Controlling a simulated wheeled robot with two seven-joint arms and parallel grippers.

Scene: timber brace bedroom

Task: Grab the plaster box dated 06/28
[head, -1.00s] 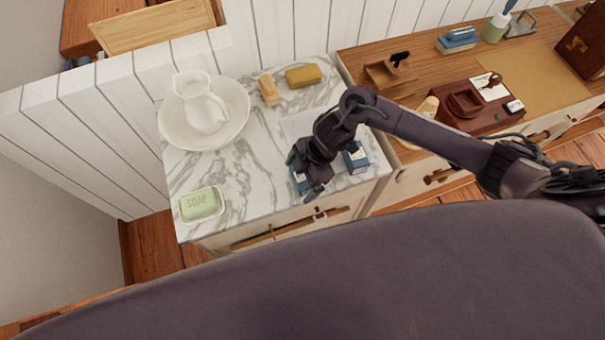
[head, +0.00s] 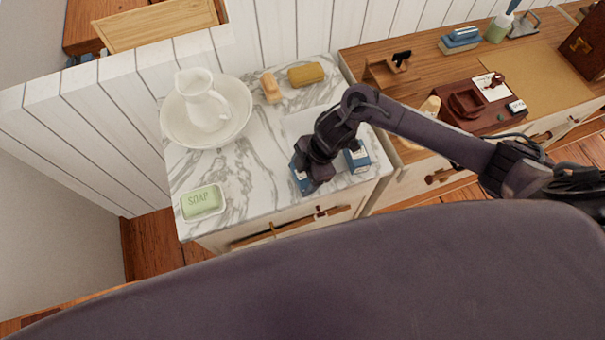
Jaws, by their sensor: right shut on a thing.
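Two small blue-and-white boxes stand on the marble top, near its front right. The left blue box (head: 301,182) is mostly hidden by my right gripper (head: 310,180), which is shut on it from above. The right blue box (head: 358,158) stands beside my right gripper and is partly behind my arm. The dates on the boxes are too small to read, so I cannot tell which one is dated 06/28. My left gripper is not in view.
The marble top (head: 250,165) also bears a white basin (head: 175,125) with a jug (head: 205,105), a green soap (head: 202,200) in a dish, a yellow sponge (head: 306,74) and a wooden brush (head: 270,88). A wooden desk (head: 425,75) with several objects adjoins at right.

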